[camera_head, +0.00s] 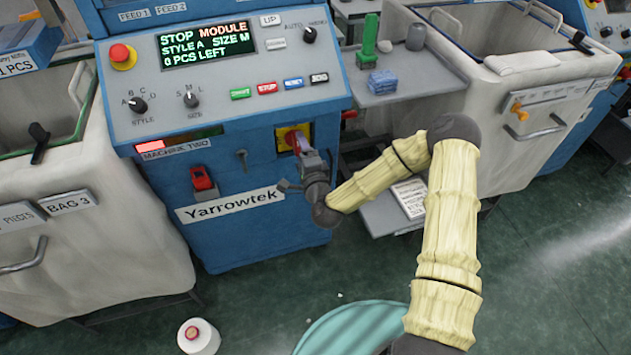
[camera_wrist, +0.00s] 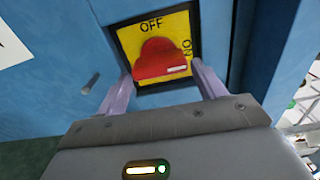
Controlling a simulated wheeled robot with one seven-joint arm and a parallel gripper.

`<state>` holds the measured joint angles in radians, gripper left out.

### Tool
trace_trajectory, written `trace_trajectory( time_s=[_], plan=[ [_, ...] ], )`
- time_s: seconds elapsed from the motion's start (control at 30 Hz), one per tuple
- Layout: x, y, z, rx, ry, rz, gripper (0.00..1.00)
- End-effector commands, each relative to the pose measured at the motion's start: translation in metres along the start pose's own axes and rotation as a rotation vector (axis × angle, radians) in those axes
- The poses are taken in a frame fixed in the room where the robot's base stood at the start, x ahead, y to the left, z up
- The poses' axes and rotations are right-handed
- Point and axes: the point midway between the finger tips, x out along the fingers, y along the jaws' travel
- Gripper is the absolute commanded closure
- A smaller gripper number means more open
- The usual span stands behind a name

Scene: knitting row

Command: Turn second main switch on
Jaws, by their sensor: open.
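The main switch is a red knob (camera_wrist: 158,58) on a yellow plate (camera_wrist: 126,42) marked OFF at the top and ON at the right. A short white mark shows on the knob's lower right part. In the head view the yellow plate (camera_head: 283,139) is on the blue machine front labelled MACHINE TWO (camera_head: 175,149), with the knob mostly hidden by my gripper (camera_head: 303,148). In the wrist view my gripper (camera_wrist: 161,72) is open, one finger on each side of the knob. I cannot tell whether the fingers touch it.
The control panel above has a lit display (camera_head: 207,45) reading STOP MODULE and a red emergency button (camera_head: 123,55). A red switch (camera_head: 203,180) and a small lever (camera_head: 242,158) are left of the main switch. A grey bin (camera_head: 75,270) stands at the left.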

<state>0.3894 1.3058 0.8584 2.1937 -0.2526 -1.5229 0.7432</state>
Motion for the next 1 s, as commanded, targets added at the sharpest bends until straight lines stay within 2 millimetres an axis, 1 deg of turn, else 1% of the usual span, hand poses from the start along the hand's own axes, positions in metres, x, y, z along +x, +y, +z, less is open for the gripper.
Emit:
trace_trajectory(
  time_s=[0.03,0.6,0.7,1.0],
  plan=[
    [-0.009,0.0,0.0,0.001,-0.002,0.003,0.31],
    [-0.122,0.001,0.001,0.004,-0.002,0.007,0.31],
    [-0.128,-0.005,0.0,0.003,0.001,0.004,0.31],
    [-0.146,-0.003,0.0,0.002,0.002,0.004,0.31]
  ],
)
